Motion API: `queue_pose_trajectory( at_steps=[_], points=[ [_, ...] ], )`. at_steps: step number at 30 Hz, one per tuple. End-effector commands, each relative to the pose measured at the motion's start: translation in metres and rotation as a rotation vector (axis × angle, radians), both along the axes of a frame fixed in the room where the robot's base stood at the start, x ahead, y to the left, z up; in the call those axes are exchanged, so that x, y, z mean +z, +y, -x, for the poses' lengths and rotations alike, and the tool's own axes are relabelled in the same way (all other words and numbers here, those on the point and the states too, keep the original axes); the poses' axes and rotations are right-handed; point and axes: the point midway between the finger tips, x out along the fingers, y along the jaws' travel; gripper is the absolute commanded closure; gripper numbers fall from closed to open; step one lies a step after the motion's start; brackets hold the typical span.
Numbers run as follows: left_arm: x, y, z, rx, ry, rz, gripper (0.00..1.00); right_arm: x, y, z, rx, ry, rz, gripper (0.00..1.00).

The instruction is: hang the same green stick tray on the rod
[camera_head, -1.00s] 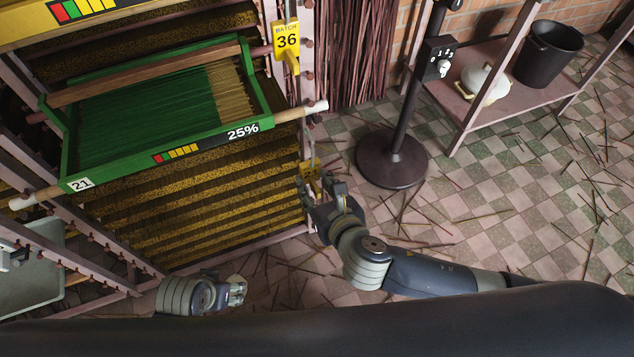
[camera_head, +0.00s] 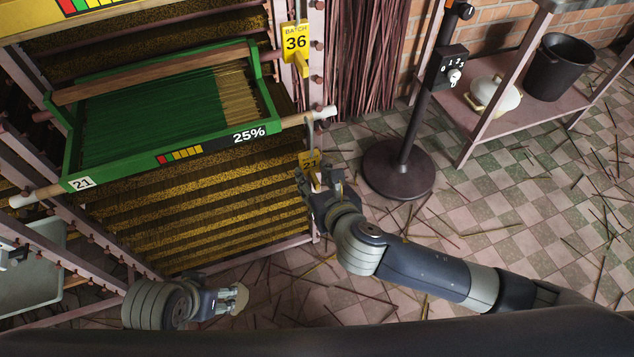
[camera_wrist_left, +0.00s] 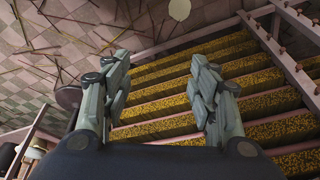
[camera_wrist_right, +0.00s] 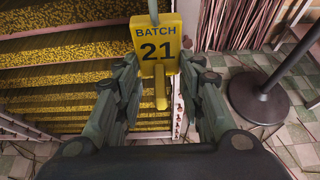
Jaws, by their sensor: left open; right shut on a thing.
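The green stick tray (camera_head: 150,125), numbered 21 and marked 25%, sits in the rack with several dark green sticks and a lighter bundle at its right end. A wooden rod with white ends (camera_head: 318,114) runs along its front. My right gripper (camera_head: 319,178) is shut on a yellow tag (camera_head: 309,161) that reads BATCH 21 in the right wrist view (camera_wrist_right: 157,45). The tag is upright, its grey hook (camera_head: 310,133) close beside the rod's right end; I cannot tell if they touch. My left gripper (camera_head: 237,297) is open and empty, low before the rack.
A yellow BATCH 36 tag (camera_head: 296,43) hangs on the rack's right post above. A black stand (camera_head: 398,168) with a dial box (camera_head: 452,68) stands to the right. A shelf holds a dark bucket (camera_head: 556,66) and a white pot (camera_head: 493,95). Loose sticks litter the tiled floor.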

Motion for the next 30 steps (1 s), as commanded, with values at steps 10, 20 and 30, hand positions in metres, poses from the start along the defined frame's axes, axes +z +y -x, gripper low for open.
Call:
queue_pose_trajectory(
  at_steps=[10,20,30],
  points=[
    [-0.001,0.001,0.004,0.001,-0.007,0.0,0.46,-0.002,0.007,-0.021,0.0,-0.003,-0.001,0.84],
    [-0.001,-0.005,-0.016,-0.006,-0.092,0.018,0.46,0.0,0.011,-0.033,0.0,-0.002,0.001,0.84],
    [0.004,-0.013,-0.042,-0.015,-0.207,0.041,0.46,0.0,0.014,-0.042,0.0,-0.002,-0.001,0.84]
  ],
)
